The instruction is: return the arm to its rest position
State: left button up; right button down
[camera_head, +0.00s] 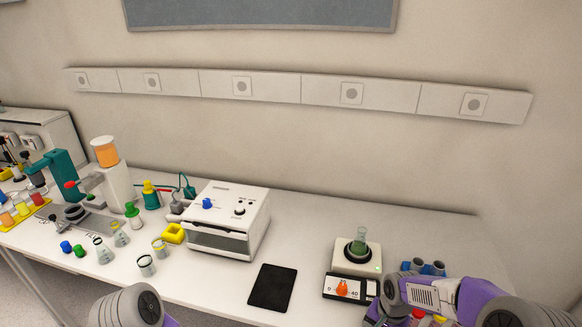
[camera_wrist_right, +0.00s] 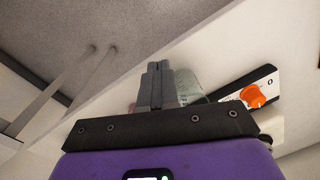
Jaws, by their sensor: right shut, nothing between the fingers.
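My right gripper (camera_wrist_right: 157,70) shows in the wrist view with its two grey fingers together and nothing between them. In the head view my right arm (camera_head: 440,292) comes in at the lower right, in front of the hot plate stirrer; its fingertips cannot be made out there. In the wrist view a greenish glass vessel (camera_wrist_right: 188,84) shows just behind the fingers; I cannot tell whether they touch it. My left arm (camera_head: 128,307) shows only as a grey and purple link at the bottom left of the head view; its gripper is out of frame.
The white stirrer (camera_head: 357,260) bears a green flask (camera_head: 358,243); its orange knob (camera_head: 342,288) faces front. Blue-topped tubes (camera_head: 424,267) stand close behind my right arm. A black pad (camera_head: 272,287) lies left of the stirrer. A white oven (camera_head: 228,222) and several beakers stand further left.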

pick_arm(q)
jog(key=f+b, duration=0.2)
jog(key=w+f+b, duration=0.1)
jog(key=f, duration=0.1)
jog(key=shift+b, duration=0.4)
pick_arm(e)
jog(key=s+a+f+n+y, duration=0.1)
jog(key=s+a+f, duration=0.3)
jog(key=f, duration=0.3)
jog(key=s+a+f+n+y, duration=0.1)
jog(key=s+a+f, duration=0.3)
jog(key=f, duration=0.4)
jog(key=s+a+f+n+y, duration=0.1)
jog(key=s+a+f+n, duration=0.1)
jog(key=s+a+f, duration=0.3)
notch_tip(320, 180, down, 3)
jog(key=shift+s+f+n, duration=0.2)
jog(key=shift+s+n, duration=0.2)
jog(key=shift+s, duration=0.15)
jog(key=c, duration=1.8)
grip_release()
